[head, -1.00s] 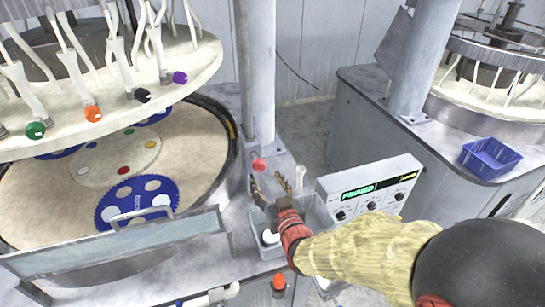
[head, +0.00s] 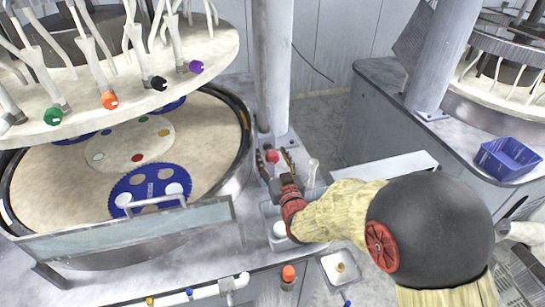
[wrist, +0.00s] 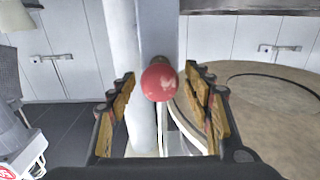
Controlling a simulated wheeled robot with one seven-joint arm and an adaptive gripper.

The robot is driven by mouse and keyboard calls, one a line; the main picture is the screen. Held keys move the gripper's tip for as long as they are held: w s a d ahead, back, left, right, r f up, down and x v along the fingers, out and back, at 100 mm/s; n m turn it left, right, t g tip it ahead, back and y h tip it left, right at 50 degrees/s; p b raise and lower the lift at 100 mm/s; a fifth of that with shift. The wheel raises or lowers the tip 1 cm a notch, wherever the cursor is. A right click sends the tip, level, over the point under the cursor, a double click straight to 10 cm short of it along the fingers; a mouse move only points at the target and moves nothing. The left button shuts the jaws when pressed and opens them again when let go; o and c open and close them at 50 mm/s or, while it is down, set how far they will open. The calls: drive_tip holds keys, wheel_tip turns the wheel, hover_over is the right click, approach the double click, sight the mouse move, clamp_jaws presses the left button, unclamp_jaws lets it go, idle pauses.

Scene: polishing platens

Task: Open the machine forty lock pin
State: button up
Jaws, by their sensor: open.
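The lock pin shows as a red ball knob (head: 271,157) at the foot of the grey column beside the large platen. In the wrist view the red knob (wrist: 160,82) is centred between my fingers, on a stem that is mostly hidden behind it. My gripper (head: 275,168) is open, its two fingers pointing at the knob, one on each side. In the wrist view a gap shows between the knob and each finger pad. I cannot tell how deep the knob sits between the fingertips.
The column (head: 271,70) stands close behind the knob. The platen (head: 60,180) with blue carriers and the raised head with coloured knobs are at left. A blue bin (head: 507,157) is at right.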

drive_tip(key=c, duration=0.3)
clamp_jaws()
idle(0.5)
